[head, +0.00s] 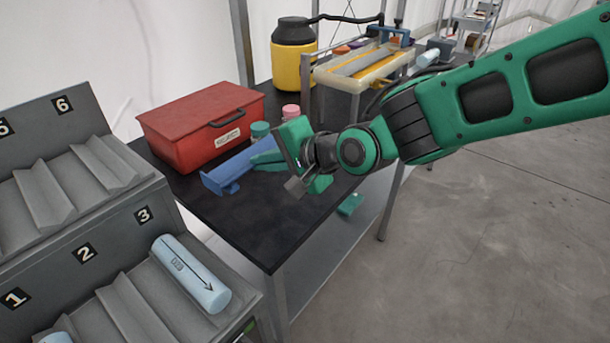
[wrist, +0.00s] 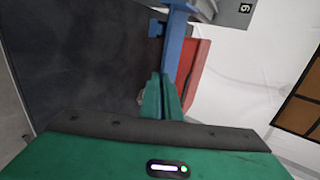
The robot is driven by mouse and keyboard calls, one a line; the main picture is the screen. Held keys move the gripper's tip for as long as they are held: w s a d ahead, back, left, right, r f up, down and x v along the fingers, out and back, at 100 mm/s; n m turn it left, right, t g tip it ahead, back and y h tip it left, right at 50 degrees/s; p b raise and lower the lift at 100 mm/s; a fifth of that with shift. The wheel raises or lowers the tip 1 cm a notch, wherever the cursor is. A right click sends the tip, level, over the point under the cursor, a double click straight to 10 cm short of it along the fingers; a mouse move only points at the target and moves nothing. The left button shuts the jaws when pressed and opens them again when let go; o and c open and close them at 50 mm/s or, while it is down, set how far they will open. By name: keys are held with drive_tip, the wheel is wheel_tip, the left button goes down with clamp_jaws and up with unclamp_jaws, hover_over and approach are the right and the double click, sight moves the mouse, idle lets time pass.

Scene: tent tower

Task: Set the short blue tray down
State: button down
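The short blue tray (head: 226,173) is at the front part of the black tabletop, in front of the red case. It also shows in the wrist view (wrist: 177,48), running away from the fingertips. My gripper (head: 268,160) is at the tray's right-hand end. In the wrist view its green fingers (wrist: 164,95) are close together on the tray's near end. The tray's far end sits low over the black top; I cannot tell whether it touches. The fingers hide part of the tray.
A red case (head: 195,125) stands behind the tray, with a teal jar (head: 260,131) and a pink jar (head: 291,112) beside it. A grey numbered rack (head: 95,262) holding a pale blue cylinder (head: 190,273) is at left. The black tabletop (head: 262,225) is clear in front.

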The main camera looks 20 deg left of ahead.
drive_tip(key=w+d+f, duration=0.3)
drive_tip(key=w+d, duration=0.1)
drive_tip(key=w, duration=0.1)
drive_tip(key=w+d+f, duration=0.2)
drive_tip(key=w, duration=0.1)
drive_tip(key=shift+w+d+f, duration=0.1)
drive_tip(key=shift+f, duration=0.2)
wheel_tip(320, 180, down, 4)
drive_tip(key=shift+f, duration=0.1)
drive_tip(key=c, duration=2.3)
unclamp_jaws()
drive_tip(key=v, duration=1.2)
